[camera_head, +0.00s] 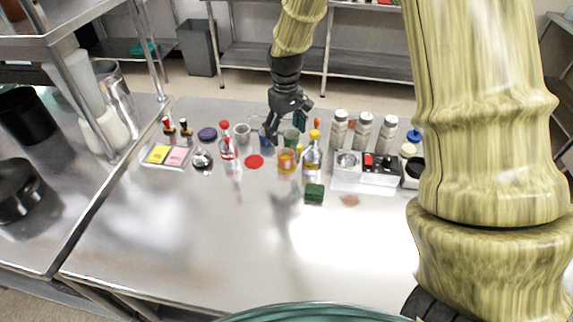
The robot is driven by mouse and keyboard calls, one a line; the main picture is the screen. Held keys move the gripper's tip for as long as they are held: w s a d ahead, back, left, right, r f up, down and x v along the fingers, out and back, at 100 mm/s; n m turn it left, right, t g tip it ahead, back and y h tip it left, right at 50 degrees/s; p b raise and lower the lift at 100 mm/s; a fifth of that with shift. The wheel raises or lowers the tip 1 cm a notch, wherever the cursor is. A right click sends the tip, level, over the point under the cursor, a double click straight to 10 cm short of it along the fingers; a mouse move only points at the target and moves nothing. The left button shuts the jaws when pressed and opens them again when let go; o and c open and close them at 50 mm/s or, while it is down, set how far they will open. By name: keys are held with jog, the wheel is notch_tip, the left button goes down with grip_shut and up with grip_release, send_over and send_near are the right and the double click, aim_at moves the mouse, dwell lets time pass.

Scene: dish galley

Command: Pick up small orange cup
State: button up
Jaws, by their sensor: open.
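A small orange cup (286,160) stands upright on the steel counter (190,235), near the middle of its back half. My gripper (287,125) is above and behind the cup, pointing down. It is open, and I see nothing held in it. Its fingertips partly overlap a blue item and a green cup (291,137) behind the orange cup. I cannot tell from this view how far the fingers are from those things.
Bottles with yellow (312,152) and red (226,145) caps flank the cup. A green sponge (314,193) lies in front. A red disc (254,161) is left of the cup. White shakers (361,132) stand at right. The counter's front half is mostly clear.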

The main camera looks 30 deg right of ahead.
jog(key=p, duration=0.2)
send_near(286, 155)
jog(key=shift+s+a+f, duration=0.3)
jog(key=shift+s+f, duration=0.35)
jog(key=shift+s+a+f, duration=0.3)
jog(key=shift+s+f, duration=0.35)
jog(key=shift+w+d+f+p, duration=0.1)
jog(key=shift+w+f+p, duration=0.1)
jog(key=shift+f+p, duration=0.8)
jog(key=shift+f, duration=1.6)
jog(key=c, duration=1.3)
jog(key=shift+r, duration=0.1)
